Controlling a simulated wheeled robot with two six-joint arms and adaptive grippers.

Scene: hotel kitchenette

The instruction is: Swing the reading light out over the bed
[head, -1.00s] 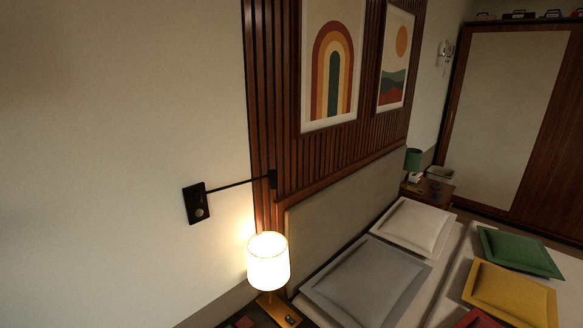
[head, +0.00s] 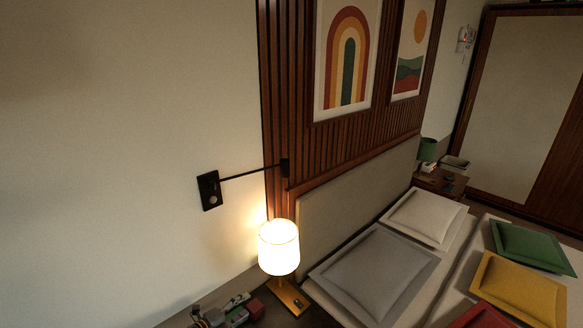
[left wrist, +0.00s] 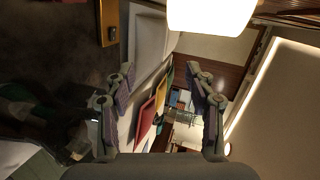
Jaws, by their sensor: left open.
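The reading light is a black wall plate (head: 209,190) with a thin black arm (head: 250,173) and a small dark head (head: 285,168). The arm lies close along the wall, its head in front of the slatted wood panel beside the headboard. The bed (head: 447,262) is at the lower right, with its pillows. My left gripper (left wrist: 158,85) is open in the left wrist view, with nothing between its fingers. The lit table lamp's shade (left wrist: 210,12) is beyond it at the top. I cannot make out the reading light there. My right gripper is not in view.
The lit table lamp (head: 279,246) stands below the reading light's arm, beside the bed. A green lamp (head: 427,150) stands on the far side. The wall left of the plate is bare.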

